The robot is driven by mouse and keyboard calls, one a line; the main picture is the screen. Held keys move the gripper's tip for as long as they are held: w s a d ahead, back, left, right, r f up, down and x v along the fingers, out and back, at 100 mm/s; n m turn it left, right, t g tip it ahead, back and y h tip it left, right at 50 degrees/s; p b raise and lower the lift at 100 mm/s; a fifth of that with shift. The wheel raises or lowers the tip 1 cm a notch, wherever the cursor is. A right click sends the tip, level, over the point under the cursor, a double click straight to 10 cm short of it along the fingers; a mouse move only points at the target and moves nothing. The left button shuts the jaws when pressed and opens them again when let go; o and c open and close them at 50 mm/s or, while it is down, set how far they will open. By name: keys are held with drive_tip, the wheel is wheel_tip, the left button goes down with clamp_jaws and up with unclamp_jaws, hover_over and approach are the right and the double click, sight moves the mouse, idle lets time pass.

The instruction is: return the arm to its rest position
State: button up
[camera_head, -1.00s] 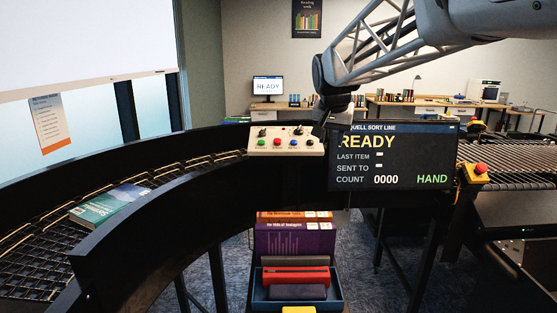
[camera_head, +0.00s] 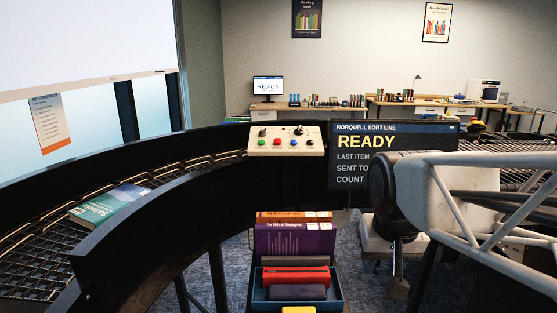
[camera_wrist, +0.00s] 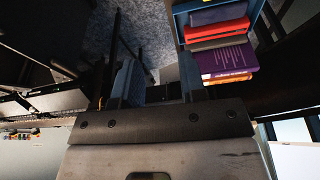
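My arm reaches in from the right edge in the head view, its wrist low and in front of the sorter's right side. My gripper (camera_head: 398,285) hangs downward to the right of the book bin, apart from it, partly blurred into the dark background. In the wrist view my gripper (camera_wrist: 158,78) shows two fingers spread apart with nothing between them. A green book (camera_head: 103,206) lies on the curved roller track at the left. The sort line screen (camera_head: 375,142) reads READY; my arm hides its lower right part.
A blue bin (camera_head: 262,293) with several books stands at the front centre; it also shows in the wrist view (camera_wrist: 182,20). A control panel (camera_head: 286,141) with colored buttons sits behind it. Black track walls curve along the left. Desks (camera_head: 400,100) stand far back.

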drive_tip(key=s+f, duration=0.6)
drive_tip(key=s, duration=0.3)
drive_tip(key=shift+d+n, duration=0.2)
drive_tip(key=shift+n, duration=0.2)
idle(1.0)
